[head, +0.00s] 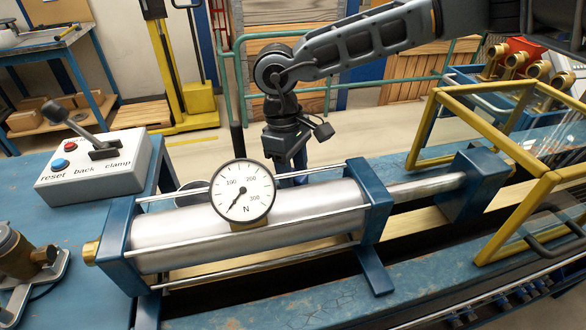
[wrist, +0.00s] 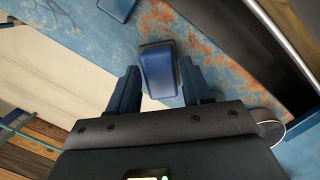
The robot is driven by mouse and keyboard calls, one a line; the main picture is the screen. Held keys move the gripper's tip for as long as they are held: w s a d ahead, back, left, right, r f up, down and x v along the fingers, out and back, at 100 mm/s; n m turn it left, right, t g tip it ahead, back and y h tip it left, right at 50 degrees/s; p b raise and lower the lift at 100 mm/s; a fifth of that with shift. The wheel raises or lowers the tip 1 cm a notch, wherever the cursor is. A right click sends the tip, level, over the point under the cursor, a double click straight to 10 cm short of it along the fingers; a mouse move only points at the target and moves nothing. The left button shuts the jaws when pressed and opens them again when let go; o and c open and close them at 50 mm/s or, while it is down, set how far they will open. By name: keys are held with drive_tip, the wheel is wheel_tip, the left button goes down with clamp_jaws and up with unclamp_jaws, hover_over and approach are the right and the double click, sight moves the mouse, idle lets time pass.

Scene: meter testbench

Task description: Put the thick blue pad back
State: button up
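A thick blue pad (wrist: 158,72) with a dark edge shows in the wrist view, on or just above the worn blue bench top. My gripper (wrist: 157,84) points down at it, with one finger on each side. The fingers look apart, and a narrow strip of bench shows between the left finger and the pad; contact on the right side is hard to judge. In the head view my gripper (head: 288,158) is behind the silver cylinder (head: 310,203), which hides the fingertips and the pad.
A dial gauge (head: 243,190) stands on the cylinder in front of my gripper. A control box (head: 93,165) with a lever is at the left. A yellow-framed guard (head: 490,100) stands at the right. Another blue block (wrist: 118,8) shows at the wrist view's top edge.

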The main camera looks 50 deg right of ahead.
drive_tip(key=shift+o, duration=0.8)
drive_tip(key=shift+r, duration=0.2)
wheel_tip(320, 180, up, 12)
drive_tip(key=w+b, duration=0.1)
drive_tip(key=shift+w+a+b, duration=0.2)
drive_tip(key=shift+w+b, duration=0.15)
drive_tip(key=shift+w, duration=0.05)
drive_tip(key=shift+f, duration=0.1)
idle(0.5)
